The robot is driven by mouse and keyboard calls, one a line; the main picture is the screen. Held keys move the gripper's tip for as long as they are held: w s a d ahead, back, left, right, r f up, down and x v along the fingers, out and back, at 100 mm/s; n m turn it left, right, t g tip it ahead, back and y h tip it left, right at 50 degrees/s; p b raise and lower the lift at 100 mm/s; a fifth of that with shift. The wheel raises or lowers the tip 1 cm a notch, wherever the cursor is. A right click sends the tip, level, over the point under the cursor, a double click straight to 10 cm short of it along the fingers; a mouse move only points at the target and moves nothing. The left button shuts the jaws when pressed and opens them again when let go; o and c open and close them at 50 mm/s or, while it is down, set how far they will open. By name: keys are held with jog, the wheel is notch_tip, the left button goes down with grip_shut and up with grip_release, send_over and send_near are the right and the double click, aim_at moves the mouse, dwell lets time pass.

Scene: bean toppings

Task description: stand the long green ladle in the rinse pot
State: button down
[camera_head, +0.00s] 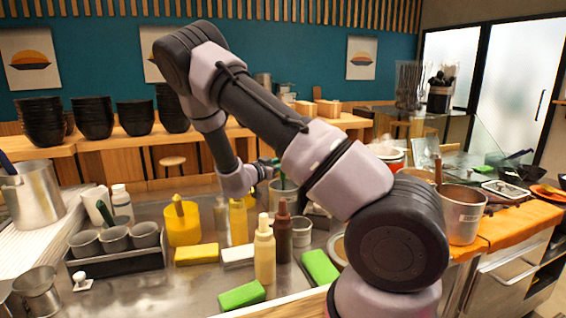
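My gripper (270,168) is small in the middle of the view, behind a yellow bottle and partly hidden by my own arm. Its fingers are too small to tell open from shut. Just right of it a green handle (282,180) rises from a metal pot (279,194); I cannot tell whether the gripper touches it. Another green handle (104,212) leans in a rack of grey cups at the left. A metal pot with a label (463,218) stands at the right with a brown handle in it. I cannot tell which pot is the rinse pot.
A yellow pot (184,228), a cream bottle (264,258), a brown bottle (283,235) and green blocks (241,295) crowd the steel counter. A tall metal pot (30,198) stands at the left. Stacked black bowls (93,118) line the back shelf. Bare steel shows at the front left.

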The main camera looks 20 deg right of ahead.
jog(key=c, duration=0.5)
grip_release()
jog(key=s+r, duration=0.1)
jog(key=r, duration=0.3)
jog(key=s+a+r, duration=0.1)
jog(key=r, duration=0.7)
jog(key=shift+s+a+r, duration=0.15)
jog(key=shift+s+r, duration=0.15)
jog(key=shift+s, duration=0.1)
